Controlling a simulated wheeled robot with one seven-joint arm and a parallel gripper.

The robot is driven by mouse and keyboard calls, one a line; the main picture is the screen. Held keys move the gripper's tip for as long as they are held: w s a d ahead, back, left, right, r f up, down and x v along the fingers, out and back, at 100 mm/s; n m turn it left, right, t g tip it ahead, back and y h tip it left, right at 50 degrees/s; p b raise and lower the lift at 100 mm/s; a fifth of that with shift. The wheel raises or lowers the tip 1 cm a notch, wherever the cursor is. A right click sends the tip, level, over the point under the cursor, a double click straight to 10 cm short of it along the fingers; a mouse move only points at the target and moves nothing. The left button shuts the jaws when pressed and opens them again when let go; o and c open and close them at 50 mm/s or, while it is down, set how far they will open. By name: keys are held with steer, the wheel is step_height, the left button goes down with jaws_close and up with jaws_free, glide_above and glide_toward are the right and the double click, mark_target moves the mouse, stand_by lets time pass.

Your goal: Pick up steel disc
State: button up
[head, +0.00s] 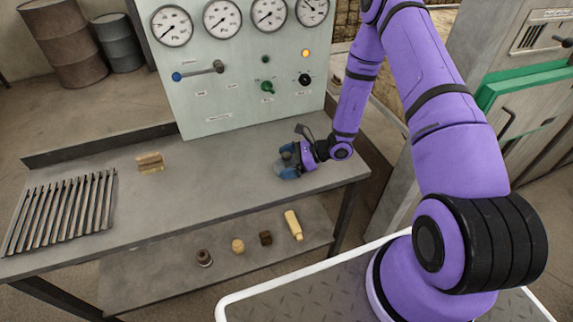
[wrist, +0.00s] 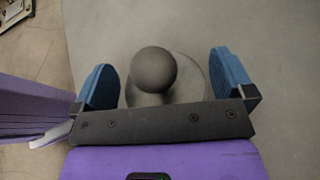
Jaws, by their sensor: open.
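The steel disc (wrist: 196,82) lies flat on the grey workbench top (head: 215,195), with a round grey ball-like knob (wrist: 154,69) above its middle. My gripper (wrist: 164,80) is open, with one blue finger pad on each side of the knob and a gap showing on both sides. In the head view my gripper (head: 288,162) is low over the right part of the bench. There the disc (head: 279,167) is mostly hidden behind the fingers. The disc's near edge is hidden by the gripper's dark crossbar in the wrist view.
A panel with gauges and levers (head: 240,75) stands at the bench's back edge. A slatted metal rack (head: 60,210) and a small tan block (head: 150,162) are on the left. A lower shelf (head: 150,275) holds several small items. The bench's middle is clear.

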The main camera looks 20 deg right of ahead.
steer(key=c, duration=0.9)
steer(key=shift+r, duration=0.1)
